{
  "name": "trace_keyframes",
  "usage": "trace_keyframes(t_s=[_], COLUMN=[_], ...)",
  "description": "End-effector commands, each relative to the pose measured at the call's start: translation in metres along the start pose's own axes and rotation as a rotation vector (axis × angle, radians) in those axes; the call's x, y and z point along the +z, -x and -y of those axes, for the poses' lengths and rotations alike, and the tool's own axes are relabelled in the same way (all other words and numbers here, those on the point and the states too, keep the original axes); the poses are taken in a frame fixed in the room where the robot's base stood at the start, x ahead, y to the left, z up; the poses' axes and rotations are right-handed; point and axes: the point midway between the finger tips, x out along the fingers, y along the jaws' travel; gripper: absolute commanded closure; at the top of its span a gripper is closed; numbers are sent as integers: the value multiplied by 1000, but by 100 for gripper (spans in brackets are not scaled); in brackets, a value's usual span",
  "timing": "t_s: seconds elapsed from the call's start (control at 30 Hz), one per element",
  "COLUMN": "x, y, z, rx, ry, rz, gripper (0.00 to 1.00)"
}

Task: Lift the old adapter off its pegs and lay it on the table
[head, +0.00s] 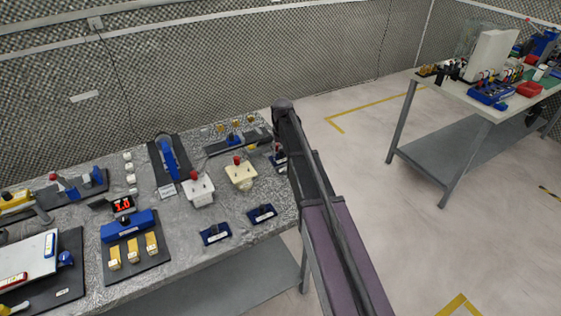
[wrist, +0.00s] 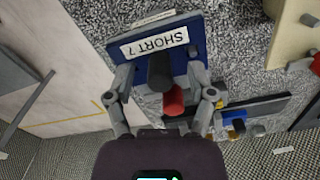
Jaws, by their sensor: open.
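In the wrist view a blue plate (wrist: 180,22) with a white label reading "SHORT 7" lies at the table's right edge. A dark grey post (wrist: 158,72) rises from it, with a red cylindrical part (wrist: 174,101) close to it. My gripper (wrist: 160,78) is open, with one finger either side of the post and red part; I cannot tell whether the fingers touch them. In the head view the plate (head: 279,158) is mostly hidden behind my arm. Which piece is the old adapter, and any pegs under it, I cannot tell.
A cream block (head: 241,175) and a white block (head: 198,191), both red-topped, stand left of my arm. Two blue labelled plates (head: 215,234) (head: 262,213) lie near the front edge, with bare grey table (head: 247,236) around them. A second table (head: 455,95) stands right.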

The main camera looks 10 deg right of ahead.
Motion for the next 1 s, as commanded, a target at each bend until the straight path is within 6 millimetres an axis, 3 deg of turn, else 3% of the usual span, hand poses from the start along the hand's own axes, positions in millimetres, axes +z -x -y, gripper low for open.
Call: trace_keyframes(t_s=[0.6,0.67,0.83,0.87,1.0], x=[0,0,0,0,0], y=[-1,-1,-1,-1,-1], z=[0,0,0,0,0], rx=[0,0,0,0,0], ry=[0,0,0,0,0], rz=[0,0,0,0,0], gripper=[30,45,95,100,100])
